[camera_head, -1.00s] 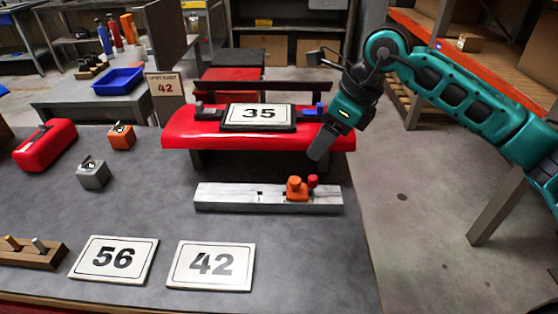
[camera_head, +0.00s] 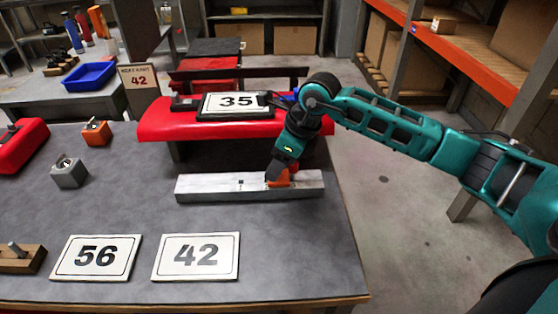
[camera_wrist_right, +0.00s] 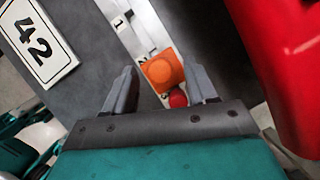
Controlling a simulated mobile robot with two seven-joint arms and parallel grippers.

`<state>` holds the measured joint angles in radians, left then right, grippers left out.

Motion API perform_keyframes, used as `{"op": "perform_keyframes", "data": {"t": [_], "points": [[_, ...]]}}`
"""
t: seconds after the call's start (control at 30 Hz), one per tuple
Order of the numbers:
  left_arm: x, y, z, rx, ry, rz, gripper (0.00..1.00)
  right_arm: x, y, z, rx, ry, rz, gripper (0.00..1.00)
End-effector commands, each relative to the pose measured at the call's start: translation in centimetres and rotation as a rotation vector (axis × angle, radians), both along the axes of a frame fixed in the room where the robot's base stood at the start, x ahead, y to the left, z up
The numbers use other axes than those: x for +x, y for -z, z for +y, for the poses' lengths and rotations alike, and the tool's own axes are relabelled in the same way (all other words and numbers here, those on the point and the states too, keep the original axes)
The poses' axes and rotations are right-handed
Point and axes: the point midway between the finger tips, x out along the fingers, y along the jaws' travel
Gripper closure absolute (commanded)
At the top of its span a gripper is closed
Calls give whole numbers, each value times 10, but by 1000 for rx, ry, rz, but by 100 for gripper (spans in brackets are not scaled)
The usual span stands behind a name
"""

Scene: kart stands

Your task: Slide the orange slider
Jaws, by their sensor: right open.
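The orange slider (camera_head: 280,180) sits near the right end of a long grey rail block (camera_head: 220,186) on the table. In the right wrist view the orange slider (camera_wrist_right: 161,72) shows as a rounded knob, with a small red knob (camera_wrist_right: 178,99) beside it. My right gripper (camera_head: 277,171) is down at the slider and partly hides it in the head view. In the right wrist view its two fingers (camera_wrist_right: 160,85) are apart, one on each side of the orange and red knobs, with gaps visible. My left gripper is not in view.
A red stand (camera_head: 155,122) bearing a plate marked 35 (camera_head: 232,103) is just behind the rail. Plates 56 (camera_head: 96,257) and 42 (camera_head: 196,256) lie in front. Grey (camera_head: 68,172) and orange (camera_head: 96,132) blocks stand left. The table right of the rail is clear.

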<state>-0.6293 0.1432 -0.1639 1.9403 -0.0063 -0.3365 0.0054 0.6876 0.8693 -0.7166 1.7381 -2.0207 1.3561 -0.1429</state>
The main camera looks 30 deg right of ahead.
Motion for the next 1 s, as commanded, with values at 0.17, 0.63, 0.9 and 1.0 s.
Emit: {"op": "perform_keyframes", "data": {"t": [0.17,0.63,0.9,1.0], "points": [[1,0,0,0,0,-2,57,0,1,0,0,0,0,44],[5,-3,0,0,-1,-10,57,0,0,0,0,0,0,82],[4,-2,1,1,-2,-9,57,0,0,0,1,0,-1,100],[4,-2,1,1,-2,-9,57,0,0,0,1,0,-1,100]]}}
